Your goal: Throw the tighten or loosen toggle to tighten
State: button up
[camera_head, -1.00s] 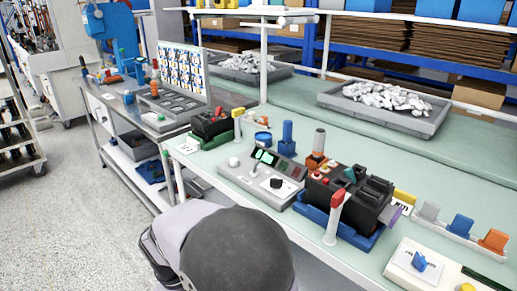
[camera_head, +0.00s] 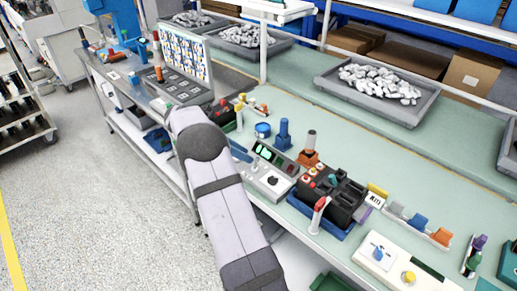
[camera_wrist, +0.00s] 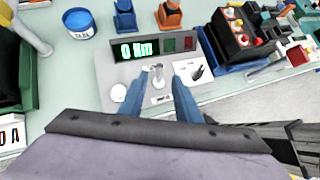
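The grey tester console (camera_head: 268,172) stands at the front edge of the bench. In the wrist view the console (camera_wrist: 112,72) has a green display (camera_wrist: 137,51) reading 0 Nm. A small metal toggle (camera_wrist: 157,72) stands on it below the display, with a black knob (camera_wrist: 197,72) to its right and a white round button (camera_wrist: 118,92) to its left. My gripper (camera_wrist: 157,76) is open, its blue fingers on either side of the toggle with gaps on both sides. Whether they touch it and its exact tilt are unclear. In the head view my arm hides most of the gripper.
A black breaker in a blue holder (camera_head: 330,200) with a red-topped post (camera_head: 318,213) stands right of the console. A blue cup (camera_wrist: 78,20), a blue post (camera_head: 284,135) and an orange-based post (camera_head: 309,150) stand behind it. The bench's middle strip is clear.

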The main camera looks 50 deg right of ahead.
aim_at(259, 159)
jog(key=shift+d+r, duration=0.25)
jog(key=shift+d, duration=0.1)
jog(key=shift+p+x, duration=1.1)
jog(key=shift+x, duration=2.55)
grip_shut()
